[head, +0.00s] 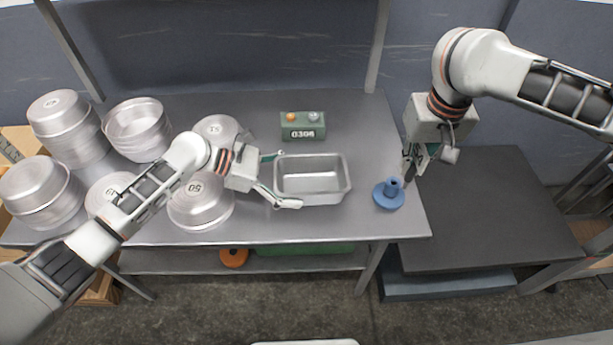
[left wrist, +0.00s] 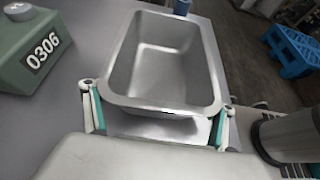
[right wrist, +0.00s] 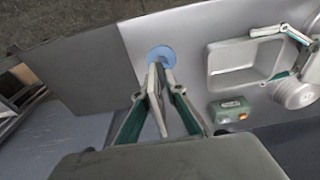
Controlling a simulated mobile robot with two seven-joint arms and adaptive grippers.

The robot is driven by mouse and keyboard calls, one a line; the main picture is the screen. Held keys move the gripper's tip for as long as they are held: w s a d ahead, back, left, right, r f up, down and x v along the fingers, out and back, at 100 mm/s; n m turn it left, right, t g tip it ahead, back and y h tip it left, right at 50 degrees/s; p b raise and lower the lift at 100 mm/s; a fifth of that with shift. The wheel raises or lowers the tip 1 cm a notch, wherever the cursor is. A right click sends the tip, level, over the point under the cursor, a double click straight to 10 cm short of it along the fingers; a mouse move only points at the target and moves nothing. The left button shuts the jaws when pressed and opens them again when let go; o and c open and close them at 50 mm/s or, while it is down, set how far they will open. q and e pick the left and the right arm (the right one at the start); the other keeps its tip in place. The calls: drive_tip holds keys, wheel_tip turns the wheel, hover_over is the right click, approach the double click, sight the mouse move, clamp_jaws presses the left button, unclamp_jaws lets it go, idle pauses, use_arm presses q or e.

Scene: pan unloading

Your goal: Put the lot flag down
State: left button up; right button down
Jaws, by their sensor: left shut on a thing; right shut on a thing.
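The blue lot flag (head: 388,198), a round disc with a short post, is at the right end of the metal table. My right gripper (head: 408,178) is shut on its post; the right wrist view shows the blue disc (right wrist: 161,52) at the fingertips. I cannot tell whether the disc touches the table. The pan looks empty and level in the left wrist view (left wrist: 211,60).
Stacks of round pans (head: 60,115) fill the left of the metal table (head: 350,120). A green box marked 0306 (head: 303,133) stands behind the rectangular pan. A lower dark table (head: 480,220) adjoins at right, looking clear. An orange round thing (head: 234,257) lies on the shelf below.

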use_arm(q)
drive_tip(key=shift+f, duration=0.1)
use_arm(e)
drive_tip(key=w+a, duration=0.6)
drive_tip(key=a, duration=0.4)
use_arm(q)
drive_tip(key=shift+a, duration=0.1)
drive_tip(key=shift+c, duration=0.3)
use_arm(e)
hover_over(310, 185)
drive_tip(key=shift+g, duration=0.3)
wheel_tip(310, 185, down, 10)
drive_tip(key=shift+r, duration=0.2)
drive_tip(key=shift+f, duration=0.2)
drive_tip(key=c, duration=2.1)
unclamp_jaws()
drive_tip(key=shift+r, duration=0.1)
